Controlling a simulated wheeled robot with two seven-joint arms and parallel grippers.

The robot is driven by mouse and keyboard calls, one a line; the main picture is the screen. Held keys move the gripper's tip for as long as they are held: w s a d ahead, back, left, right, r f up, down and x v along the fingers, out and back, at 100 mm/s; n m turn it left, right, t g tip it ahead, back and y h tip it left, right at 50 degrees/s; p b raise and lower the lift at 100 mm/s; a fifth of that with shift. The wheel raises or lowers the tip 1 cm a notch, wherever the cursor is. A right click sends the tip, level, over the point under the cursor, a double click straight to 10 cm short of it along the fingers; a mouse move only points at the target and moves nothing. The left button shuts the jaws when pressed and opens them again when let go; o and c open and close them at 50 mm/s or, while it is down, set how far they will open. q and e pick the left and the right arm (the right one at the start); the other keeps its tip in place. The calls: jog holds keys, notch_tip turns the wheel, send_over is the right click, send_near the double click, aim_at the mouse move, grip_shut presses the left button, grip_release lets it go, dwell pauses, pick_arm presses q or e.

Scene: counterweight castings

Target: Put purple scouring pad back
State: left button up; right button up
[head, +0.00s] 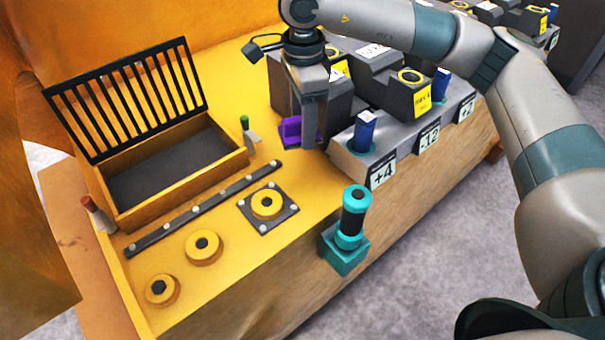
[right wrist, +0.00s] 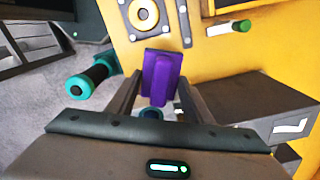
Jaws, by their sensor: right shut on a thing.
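The purple scouring pad (head: 291,131) is in my right gripper (head: 309,143), just left of the dark grey castings in the head view. In the right wrist view the pad (right wrist: 163,77) sits between the two fingers of the right gripper (right wrist: 158,88), which is shut on it. The gripper points down over the yellow bench top. The fingers hide part of the pad in the head view, and I cannot tell whether it touches the bench. My left gripper is not in view.
A tray (head: 176,188) with a black rack (head: 127,98) stands at left. A green-topped marker (head: 247,127) is beside it. A teal-and-black cylinder (head: 352,215) stands in a holder at the front edge. Castings (head: 407,92) and blue items (head: 365,130) crowd the right.

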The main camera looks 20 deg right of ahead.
aim_at(296, 135)
jog(key=m, duration=0.1)
jog(key=f+m, duration=0.1)
jog(key=m, duration=0.1)
jog(key=f+m, duration=0.1)
jog(key=shift+w+a+f+m, duration=0.1)
jog(key=shift+w+a+m, duration=0.2)
jog(key=shift+a+m, duration=0.1)
jog(key=m, duration=0.1)
jog(key=f+m, duration=0.1)
jog(key=m, duration=0.2)
jog(key=shift+w+a+f+b, duration=0.2)
jog(key=shift+w+f+b, duration=0.1)
notch_tip(296, 135, down, 5)
jog(key=shift+f+p, duration=0.1)
jog(key=shift+p, duration=1.05)
jog(key=shift+f, duration=0.55)
